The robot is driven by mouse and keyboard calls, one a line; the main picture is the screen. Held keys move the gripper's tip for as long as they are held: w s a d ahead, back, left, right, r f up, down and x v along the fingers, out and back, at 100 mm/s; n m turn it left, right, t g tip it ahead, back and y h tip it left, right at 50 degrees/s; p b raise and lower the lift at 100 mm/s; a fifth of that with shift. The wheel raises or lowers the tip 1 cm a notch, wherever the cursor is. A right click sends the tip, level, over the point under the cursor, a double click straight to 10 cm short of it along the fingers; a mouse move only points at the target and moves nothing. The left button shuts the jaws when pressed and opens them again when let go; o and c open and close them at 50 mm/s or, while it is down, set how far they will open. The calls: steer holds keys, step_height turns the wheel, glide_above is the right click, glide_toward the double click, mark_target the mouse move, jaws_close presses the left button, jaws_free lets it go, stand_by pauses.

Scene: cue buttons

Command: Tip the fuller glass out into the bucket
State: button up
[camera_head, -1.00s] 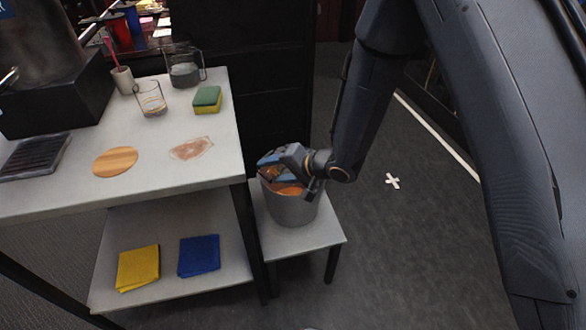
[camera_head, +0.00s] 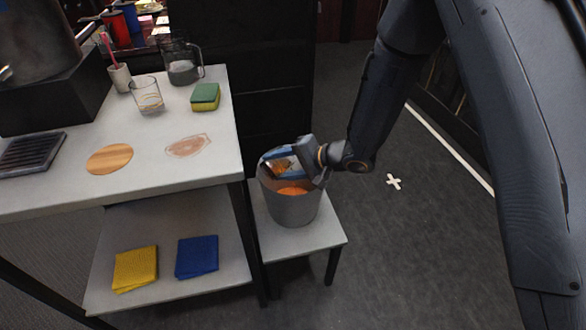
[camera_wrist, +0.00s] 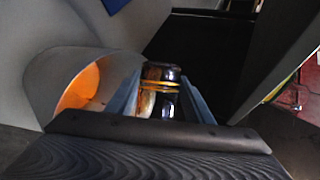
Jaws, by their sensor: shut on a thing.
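The grey bucket (camera_head: 291,211) stands on a low stool, with orange liquid (camera_head: 293,190) visible inside. It also shows in the wrist view (camera_wrist: 50,68). My gripper (camera_head: 283,160) is at the bucket's mouth, shut on a glass (camera_wrist: 160,76) with yellow bands. The held glass is tipped on its side at the bucket's rim. It is partly hidden by the fingers in the head view, and I cannot tell how much liquid is left in it. A second clear glass (camera_head: 147,96) with yellowish bands stands upright on the table, apart from my gripper.
The table (camera_head: 215,150) carries a glass jug (camera_head: 183,72), a green-yellow sponge (camera_head: 205,97), a wooden disc (camera_head: 110,158), a dark tray (camera_head: 31,153) and a cup with a red-handled tool (camera_head: 120,78). Yellow (camera_head: 135,268) and blue cloths (camera_head: 197,257) lie on the shelf below.

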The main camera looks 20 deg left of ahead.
steer(key=shift+w+d+f+m+g+y+p, duration=0.15)
steer(key=shift+w+f+m+g+y+p, duration=0.15)
steer(key=shift+w+f+m+g+y, duration=0.15)
stand_by(0.9)
steer(key=shift+r, duration=0.25)
